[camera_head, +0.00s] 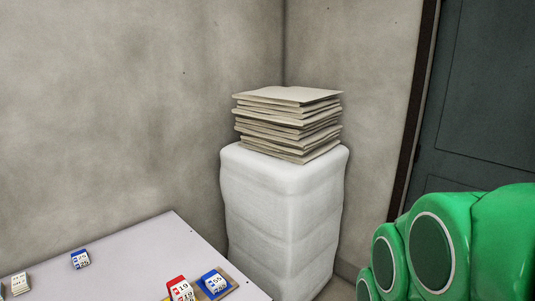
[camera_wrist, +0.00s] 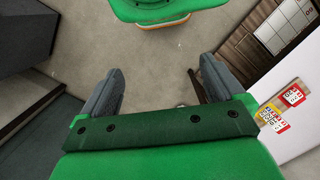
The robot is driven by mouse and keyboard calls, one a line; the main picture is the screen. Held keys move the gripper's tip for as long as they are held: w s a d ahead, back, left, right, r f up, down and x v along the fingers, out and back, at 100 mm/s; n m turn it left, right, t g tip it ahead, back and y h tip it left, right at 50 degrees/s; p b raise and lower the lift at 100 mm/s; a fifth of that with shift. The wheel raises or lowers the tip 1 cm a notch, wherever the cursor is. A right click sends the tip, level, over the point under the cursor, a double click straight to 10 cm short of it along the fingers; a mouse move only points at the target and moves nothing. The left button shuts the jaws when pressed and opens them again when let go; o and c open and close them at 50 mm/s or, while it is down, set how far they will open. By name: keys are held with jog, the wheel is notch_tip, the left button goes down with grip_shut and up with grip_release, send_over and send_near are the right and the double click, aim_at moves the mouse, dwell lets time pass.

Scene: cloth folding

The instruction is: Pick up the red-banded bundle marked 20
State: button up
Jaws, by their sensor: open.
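A red-banded bundle (camera_head: 181,290) stands at the near edge of the white table in the head view, cut by the frame bottom. Its mark looks like 19, and I cannot make out a 20 on any bundle. My gripper (camera_wrist: 162,70) is open and empty, over the floor and well apart from the bundles.
The white table (camera_head: 150,245) also holds a blue-banded bundle (camera_head: 214,282) beside the red one, another blue-banded one (camera_head: 80,259) and a pale one (camera_head: 20,283). A wrapped white stack (camera_head: 285,210) bearing flat sheets (camera_head: 288,125) stands in the corner. A dark door (camera_head: 480,100) is right.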

jog(key=w+a+f+n+t, duration=0.2)
jog(key=w+a+f, duration=0.2)
jog(key=w+a, duration=0.75)
jog(key=w+a+f+n+t, duration=0.1)
jog(key=w+a+f+n, duration=0.25)
jog(key=w+a, duration=0.8)
jog(key=w+a+f+n+t+y, duration=0.1)
jog(key=w+a+f, duration=0.2)
jog(key=a+f, duration=0.5)
jog(key=w+a+f+n+y, duration=0.1)
jog(key=w+a+f, duration=0.25)
jog(key=a, duration=0.75)
jog(key=w+a+f+n+t+y, duration=0.1)
jog(key=w+a+f+n, duration=0.15)
jog(key=a+f, duration=0.6)
jog(key=shift+m, duration=0.5)
jog(key=shift+w+a+f, duration=0.35)
jog(key=shift+a+f, duration=0.2)
jog(key=shift+f, duration=0.35)
jog(key=shift+w+a+f, duration=0.4)
jog(key=shift+a+f, duration=0.1)
jog(key=shift+f, duration=0.4)
jog(key=shift+w+a+f, duration=0.35)
jog(key=shift+a+f, duration=0.2)
jog(key=shift+f, duration=0.35)
jog(key=shift+c, duration=0.3)
jog(key=c, duration=1)
